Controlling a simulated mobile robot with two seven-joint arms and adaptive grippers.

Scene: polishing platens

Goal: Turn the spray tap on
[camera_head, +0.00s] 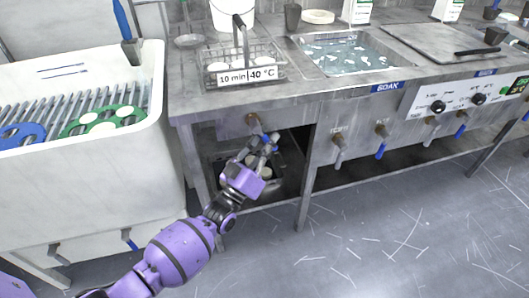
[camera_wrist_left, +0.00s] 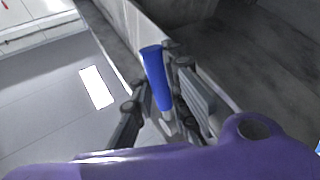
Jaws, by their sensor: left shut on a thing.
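The handle is mostly hidden by the fingers in the head view. No readable label shows by this tap. My right gripper is not in view.
More taps with lever handles (camera_head: 381,140) line the bench front to the right, near a SOAK sign (camera_head: 387,87). A wire basket (camera_head: 240,65) and a water basin (camera_head: 345,55) are on top. A white tub (camera_head: 150,100) stands close left. A bench leg (camera_head: 306,190) is right of my gripper.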

